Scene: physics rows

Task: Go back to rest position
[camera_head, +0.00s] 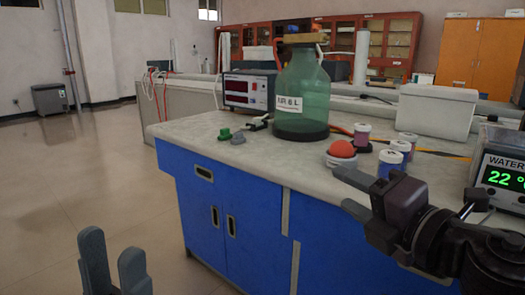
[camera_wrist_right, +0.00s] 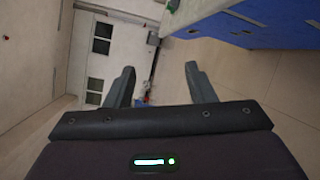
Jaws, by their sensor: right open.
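My left gripper (camera_head: 111,242) shows at the bottom left of the head view as two grey fingers with a gap between them. It is open and empty, over the floor and apart from the bench; its palm is out of view. My right gripper (camera_head: 340,186) reaches in from the right in the head view, at the front edge of the bench, with its fingers pointing left. In the right wrist view its two fingers (camera_wrist_right: 161,80) are spread with nothing between them.
The blue lab bench (camera_head: 235,215) bears a green glass bottle (camera_head: 302,90), a red-display meter (camera_head: 249,92), an orange ball on a white holder (camera_head: 341,150), several small jars (camera_head: 390,163) and a water bath (camera_head: 500,170). The floor at left (camera_head: 80,180) is clear.

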